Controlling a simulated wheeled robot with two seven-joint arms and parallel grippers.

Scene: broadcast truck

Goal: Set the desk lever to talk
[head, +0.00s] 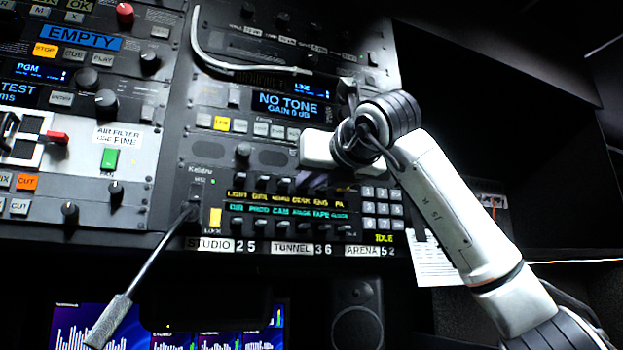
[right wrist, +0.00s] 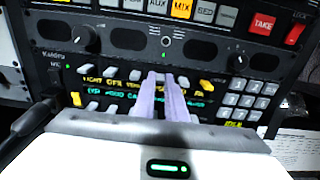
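The intercom panel (head: 200,172) has two rows of small levers beside yellow and green lit names. The DESK name (head: 301,199) is in the upper yellow row in the head view, with a small lever by it, whose setting I cannot read. My right gripper (right wrist: 167,77) reaches in front of this panel. In the right wrist view its two pale fingers lie close together, with nothing seen between them, and cover the middle of the lever rows, about where DESK is. Whether they touch a lever I cannot tell. My left gripper is in neither view.
A gooseneck microphone (head: 150,262) sticks out from the panel's left end. A bent pale tube (head: 205,55) stands out above. Screens (head: 85,325) and a speaker (head: 358,325) are below.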

